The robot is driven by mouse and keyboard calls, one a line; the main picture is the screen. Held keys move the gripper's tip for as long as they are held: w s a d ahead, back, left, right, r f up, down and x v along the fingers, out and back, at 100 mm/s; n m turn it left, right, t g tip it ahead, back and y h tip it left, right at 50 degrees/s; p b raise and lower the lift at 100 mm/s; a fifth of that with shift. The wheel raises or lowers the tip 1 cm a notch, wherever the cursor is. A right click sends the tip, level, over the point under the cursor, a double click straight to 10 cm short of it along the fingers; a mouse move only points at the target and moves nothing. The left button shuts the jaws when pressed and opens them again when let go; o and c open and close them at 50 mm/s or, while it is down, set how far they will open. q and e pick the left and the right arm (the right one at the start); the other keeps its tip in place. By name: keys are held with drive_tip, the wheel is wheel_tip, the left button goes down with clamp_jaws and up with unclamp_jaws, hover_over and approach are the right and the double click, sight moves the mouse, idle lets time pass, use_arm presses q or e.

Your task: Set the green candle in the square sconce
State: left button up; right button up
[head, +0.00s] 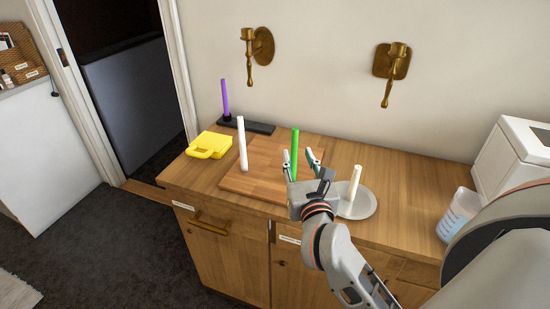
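The green candle (295,142) stands upright on the wooden board (240,183) on the counter. My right gripper (300,158) is open, its two fingers to either side of the candle in the picture, with a gap showing on the right. I cannot tell whether the candle is fully between them; its lower end is partly hidden by the gripper. The brass square sconce (391,62) with a square backplate hangs on the wall at the upper right, its cup empty as far as I see. My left gripper is not in view.
A round sconce (262,46) hangs to the left. A white candle (242,145) stands on the board, a purple candle (225,98) on a black base, and a cream candle (354,182) on a grey plate (362,208). A yellow object (209,145) and measuring cup (458,215) flank them.

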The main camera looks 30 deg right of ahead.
sight(295, 143)
drive_tip(key=x, duration=0.3)
drive_tip(key=p+x, duration=0.1)
drive_tip(key=x, duration=0.3)
drive_tip(key=shift+w+d+r, duration=0.15)
drive_tip(key=shift+d+r, duration=0.05)
drive_tip(key=shift+d, duration=0.05)
clamp_jaws()
